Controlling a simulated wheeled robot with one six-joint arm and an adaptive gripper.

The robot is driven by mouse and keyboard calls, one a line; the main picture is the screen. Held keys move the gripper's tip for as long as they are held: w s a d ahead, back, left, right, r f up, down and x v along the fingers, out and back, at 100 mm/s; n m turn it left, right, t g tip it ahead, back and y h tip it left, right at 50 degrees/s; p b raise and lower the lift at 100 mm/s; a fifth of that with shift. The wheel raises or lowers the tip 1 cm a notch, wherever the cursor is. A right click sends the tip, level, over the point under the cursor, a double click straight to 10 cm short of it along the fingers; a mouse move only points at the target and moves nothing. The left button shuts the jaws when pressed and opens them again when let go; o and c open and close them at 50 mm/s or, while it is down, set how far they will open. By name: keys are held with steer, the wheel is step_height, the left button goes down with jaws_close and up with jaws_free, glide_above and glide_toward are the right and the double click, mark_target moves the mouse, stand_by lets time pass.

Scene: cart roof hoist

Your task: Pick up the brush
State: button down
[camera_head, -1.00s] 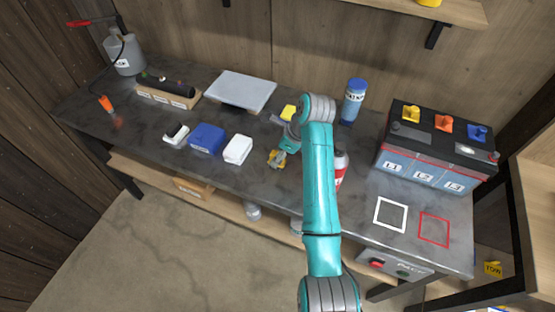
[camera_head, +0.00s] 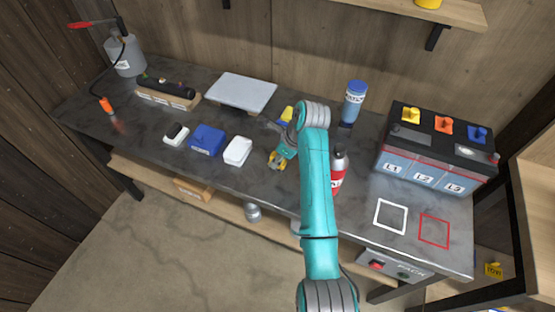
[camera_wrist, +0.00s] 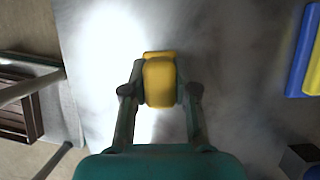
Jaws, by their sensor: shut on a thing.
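My gripper (camera_head: 279,156) is low over the middle of the workbench, near its front edge. In the wrist view its two dark green fingers (camera_wrist: 160,92) are closed in on a yellow block-like piece (camera_wrist: 160,80), which I take to be the brush. The yellow also shows at the fingertips in the head view. No bristles can be made out, and I cannot tell whether the piece touches the bench top.
The bench (camera_head: 250,180) holds a white box (camera_head: 237,151), a blue box (camera_head: 207,139) and a grey panel (camera_head: 240,92) left of my arm. A red and grey bottle (camera_head: 338,172), a blue-capped canister (camera_head: 353,102) and a large battery (camera_head: 436,150) stand to the right.

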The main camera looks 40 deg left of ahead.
step_height(320, 180, up, 10)
stand_by(0.5)
